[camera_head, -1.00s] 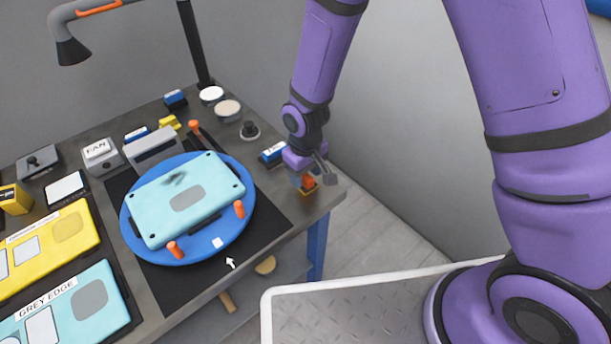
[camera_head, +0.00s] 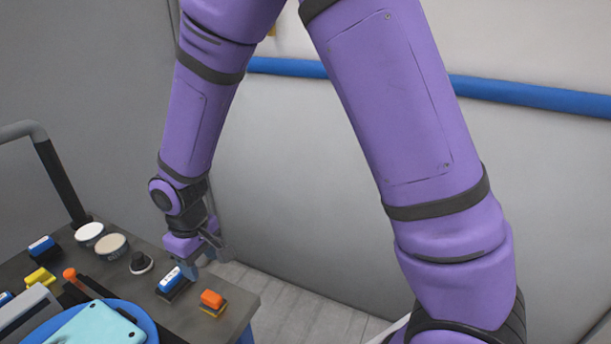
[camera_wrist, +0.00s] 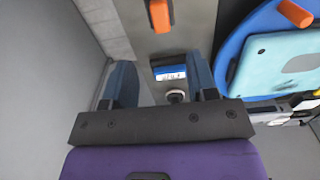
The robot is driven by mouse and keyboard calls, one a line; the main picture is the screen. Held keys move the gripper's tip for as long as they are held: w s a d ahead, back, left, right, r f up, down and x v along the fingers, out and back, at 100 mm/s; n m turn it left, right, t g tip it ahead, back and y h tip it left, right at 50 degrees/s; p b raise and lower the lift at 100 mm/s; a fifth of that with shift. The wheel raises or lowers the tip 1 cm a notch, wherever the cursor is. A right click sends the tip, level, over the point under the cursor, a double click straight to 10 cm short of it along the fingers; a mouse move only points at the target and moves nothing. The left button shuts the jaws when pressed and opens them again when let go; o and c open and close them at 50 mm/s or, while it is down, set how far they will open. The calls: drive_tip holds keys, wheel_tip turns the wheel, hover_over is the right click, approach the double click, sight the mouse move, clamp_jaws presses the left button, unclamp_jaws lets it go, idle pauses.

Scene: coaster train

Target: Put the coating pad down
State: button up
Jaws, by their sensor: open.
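A small orange-topped pad (camera_head: 212,298) on a dark and yellow base, which I take for the coating pad, sits on the bench near its right corner. It also shows at the top of the wrist view (camera_wrist: 160,14). My gripper (camera_head: 203,256) is open and empty, clear of the orange pad, just behind a blue block with a white label (camera_head: 170,279). In the wrist view the fingers (camera_wrist: 159,60) stand apart, and the blue block (camera_wrist: 170,73) shows in the gap between them, below the fingers.
A blue round plate (camera_head: 152,326) carries a light-blue panel (camera_head: 100,325). Two round pots, white (camera_head: 89,233) and beige (camera_head: 110,245), and a black knob (camera_head: 140,262) stand on the bench (camera_head: 200,330). The bench edge and a wall are close on the right.

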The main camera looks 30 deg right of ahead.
drive_tip(key=s+d+r+m+t, duration=0.1)
drive_tip(key=s+d+r+m, duration=0.1)
drive_tip(key=d+r, duration=0.6)
drive_tip(key=s+d+r+m+t, duration=0.1)
drive_tip(key=d+r, duration=0.4)
drive_tip(key=r, duration=0.5)
drive_tip(key=s+d+r+m+t, duration=0.1)
drive_tip(key=s+d+r+m, duration=0.1)
drive_tip(key=s+d+r, duration=0.3)
drive_tip(key=s+d+r+m+t, duration=0.1)
drive_tip(key=s+d+r, duration=0.3)
drive_tip(key=s, duration=0.6)
drive_tip(key=shift+s+d+r+m+t, duration=0.35)
drive_tip(key=shift+d+t, duration=0.25)
drive_tip(key=shift+d, duration=0.65)
drive_tip(key=shift+o, duration=0.4)
drive_tip(key=shift+w, duration=0.15)
